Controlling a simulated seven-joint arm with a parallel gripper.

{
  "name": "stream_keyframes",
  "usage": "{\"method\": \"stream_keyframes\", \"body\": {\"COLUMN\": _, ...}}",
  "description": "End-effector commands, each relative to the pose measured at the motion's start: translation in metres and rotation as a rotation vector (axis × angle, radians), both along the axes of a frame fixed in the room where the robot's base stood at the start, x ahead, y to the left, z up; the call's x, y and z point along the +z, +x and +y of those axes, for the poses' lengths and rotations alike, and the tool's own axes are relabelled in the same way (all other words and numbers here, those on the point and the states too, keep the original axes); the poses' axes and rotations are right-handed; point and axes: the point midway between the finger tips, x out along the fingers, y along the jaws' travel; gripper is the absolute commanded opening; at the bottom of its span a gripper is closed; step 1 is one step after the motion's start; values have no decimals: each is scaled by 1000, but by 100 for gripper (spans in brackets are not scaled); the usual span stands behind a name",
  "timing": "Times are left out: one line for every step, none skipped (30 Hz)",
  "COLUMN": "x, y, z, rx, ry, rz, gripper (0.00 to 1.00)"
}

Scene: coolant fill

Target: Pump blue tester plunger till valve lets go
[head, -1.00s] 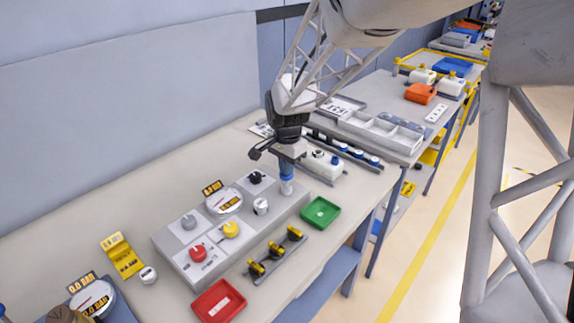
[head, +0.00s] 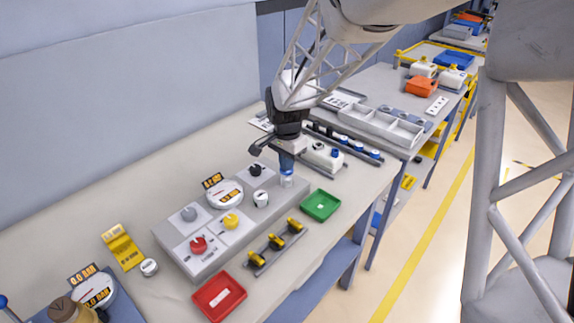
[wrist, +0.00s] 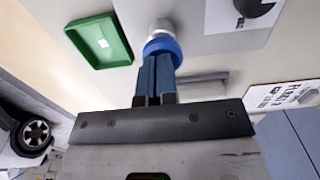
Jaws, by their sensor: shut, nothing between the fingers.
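The blue tester plunger (head: 287,171) is a blue cap on a short pale cylinder at the right end of the grey panel (head: 225,243). It also shows in the wrist view (wrist: 162,44), with a pale round part beyond the cap. My gripper (head: 287,157) points down over it. In the wrist view its two blue fingers (wrist: 157,62) are together, with their tips at the cap's near edge. They look to be touching or very close to the cap, with nothing between them. The fingers hide part of the cap.
The panel carries a round gauge (head: 225,194), a red knob (head: 198,245), a yellow knob (head: 231,222) and a black knob (head: 256,169). A green tray (head: 320,205) lies just right of the panel. A red tray (head: 219,297) and a rack of yellow-topped parts (head: 274,248) lie in front.

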Motion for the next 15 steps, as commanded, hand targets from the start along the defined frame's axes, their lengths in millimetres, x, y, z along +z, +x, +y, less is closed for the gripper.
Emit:
{"method": "stream_keyframes", "body": {"x": 7, "y": 0, "z": 0, "rx": 0, "ry": 0, "rz": -3, "gripper": 0}}
{"method": "stream_keyframes", "body": {"x": 11, "y": 0, "z": 0, "rx": 0, "ry": 1, "rz": -4, "gripper": 0}}
{"method": "stream_keyframes", "body": {"x": 16, "y": 1, "z": 0, "rx": 0, "ry": 1, "rz": -4, "gripper": 0}}
{"method": "stream_keyframes", "body": {"x": 21, "y": 1, "z": 0, "rx": 0, "ry": 1, "rz": -4, "gripper": 0}}
{"method": "stream_keyframes", "body": {"x": 26, "y": 1, "z": 0, "rx": 0, "ry": 1, "rz": -5, "gripper": 0}}
{"method": "stream_keyframes", "body": {"x": 33, "y": 1, "z": 0, "rx": 0, "ry": 1, "rz": -6, "gripper": 0}}
{"method": "stream_keyframes", "body": {"x": 38, "y": 1, "z": 0, "rx": 0, "ry": 1, "rz": -6, "gripper": 0}}
{"method": "stream_keyframes", "body": {"x": 44, "y": 1, "z": 0, "rx": 0, "ry": 1, "rz": -7, "gripper": 0}}
{"method": "stream_keyframes", "body": {"x": 51, "y": 1, "z": 0, "rx": 0, "ry": 1, "rz": -7, "gripper": 0}}
{"method": "stream_keyframes", "body": {"x": 56, "y": 1, "z": 0, "rx": 0, "ry": 1, "rz": -6, "gripper": 0}}
{"method": "stream_keyframes", "body": {"x": 61, "y": 1, "z": 0, "rx": 0, "ry": 1, "rz": -6, "gripper": 0}}
{"method": "stream_keyframes", "body": {"x": 68, "y": 1, "z": 0, "rx": 0, "ry": 1, "rz": -7, "gripper": 0}}
{"method": "stream_keyframes", "body": {"x": 74, "y": 1, "z": 0, "rx": 0, "ry": 1, "rz": -7, "gripper": 0}}
{"method": "stream_keyframes", "body": {"x": 79, "y": 1, "z": 0, "rx": 0, "ry": 1, "rz": -7, "gripper": 0}}
{"method": "stream_keyframes", "body": {"x": 86, "y": 2, "z": 0, "rx": 0, "ry": 2, "rz": -8, "gripper": 0}}
